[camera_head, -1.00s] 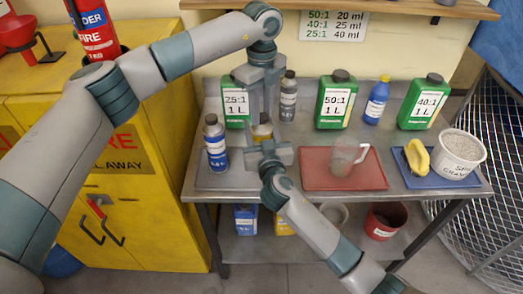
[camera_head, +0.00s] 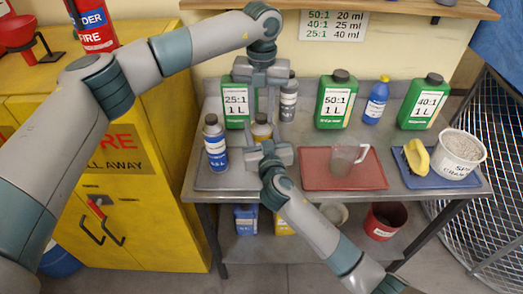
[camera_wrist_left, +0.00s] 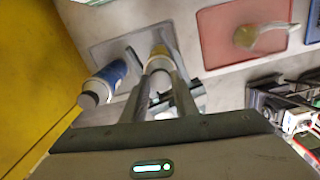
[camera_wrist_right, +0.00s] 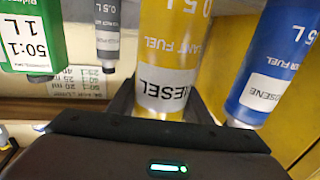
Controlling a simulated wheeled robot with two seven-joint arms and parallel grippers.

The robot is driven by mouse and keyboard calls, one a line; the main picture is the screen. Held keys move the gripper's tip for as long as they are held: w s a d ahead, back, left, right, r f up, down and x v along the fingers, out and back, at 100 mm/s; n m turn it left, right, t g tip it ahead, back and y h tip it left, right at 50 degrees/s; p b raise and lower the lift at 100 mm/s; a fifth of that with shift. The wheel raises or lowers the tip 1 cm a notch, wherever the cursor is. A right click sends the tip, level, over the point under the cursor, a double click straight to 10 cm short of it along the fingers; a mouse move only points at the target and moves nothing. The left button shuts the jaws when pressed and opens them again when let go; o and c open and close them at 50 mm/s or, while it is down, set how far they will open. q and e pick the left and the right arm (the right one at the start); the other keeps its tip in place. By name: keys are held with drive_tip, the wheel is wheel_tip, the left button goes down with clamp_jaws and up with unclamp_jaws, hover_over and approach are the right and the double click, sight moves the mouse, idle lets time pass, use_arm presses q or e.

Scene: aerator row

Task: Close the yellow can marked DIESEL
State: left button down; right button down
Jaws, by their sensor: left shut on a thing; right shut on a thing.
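The yellow can marked DIESEL (camera_wrist_right: 165,60) stands upright at the left of the bench. Its grey-topped upper part also shows in the head view (camera_head: 262,130). My right gripper (camera_head: 262,152) is shut on the can's body from the front and hides its lower part; its jaws also show in the right wrist view (camera_wrist_right: 160,112). My left gripper (camera_head: 262,108) points down over the can and is shut on what looks like its small cap (camera_wrist_left: 160,82). Whether that cap touches the can's neck is hard to tell; the fingers partly hide it.
A blue can (camera_head: 215,145) stands close left of the yellow can. A grey bottle (camera_head: 288,100) and a green 25:1 jug (camera_head: 238,105) stand behind. A red tray (camera_head: 315,172) with a clear measuring jug (camera_head: 345,158) lies to the right. A yellow cabinet (camera_head: 150,210) is at left.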

use_arm(q)
drive_tip(key=m, duration=2.3)
drive_tip(key=shift+m, duration=0.3)
drive_tip(key=c, duration=1.3)
unclamp_jaws()
drive_tip(key=shift+c, duration=0.2)
wheel_tip(320, 180, up, 12)
